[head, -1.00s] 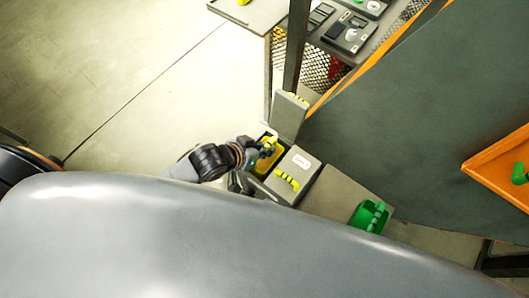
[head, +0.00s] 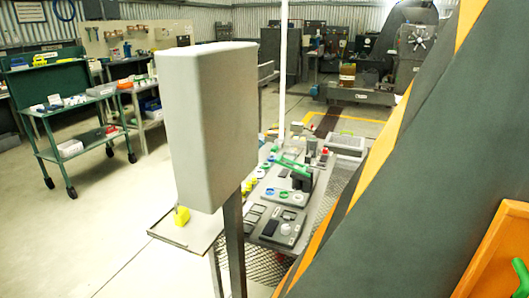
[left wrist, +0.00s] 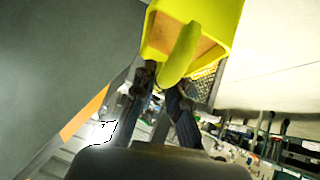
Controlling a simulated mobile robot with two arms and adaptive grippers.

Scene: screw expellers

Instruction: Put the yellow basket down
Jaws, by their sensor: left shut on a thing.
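The yellow basket (left wrist: 222,18) fills the top middle of the left wrist view, with its rounded yellow-green handle (left wrist: 180,55) towards the camera. My left gripper (left wrist: 163,84) is shut on it, its two dark fingers close to the handle; the exact contact is hard to see. The basket looks tilted in this view, and part of it is cut off by the top edge. Neither gripper shows in the head view. My right gripper is in no view.
A grey shelf (head: 160,232) with a small yellow object (head: 182,215) stands left of a post with a big grey box (head: 208,125). A control panel (head: 284,215) lies behind. A large dark panel (head: 420,210) blocks the right. Open floor is at left.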

